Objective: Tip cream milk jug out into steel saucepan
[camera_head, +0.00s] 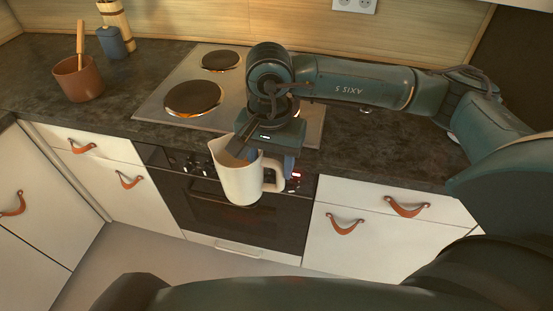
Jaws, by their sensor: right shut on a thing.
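The cream milk jug (238,184) hangs in front of the counter edge, before the oven, roughly upright with a slight tilt. Its handle points right. My right gripper (263,158) is above the jug and shut on it near the rim on the handle side. One dark finger reaches over the jug's mouth and the other is near the handle; the exact contact is partly hidden. The jug's contents cannot be made out. No steel saucepan shows in this view; my right arm covers part of the hob. My left gripper is not in view.
The hob (157,113) has bare round plates (193,98) on its left side. A terracotta pot (79,80) with a wooden utensil, a blue container (111,42) and a wooden mill (116,14) stand at left. Drawers with leather pulls (345,224) flank the oven (222,207).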

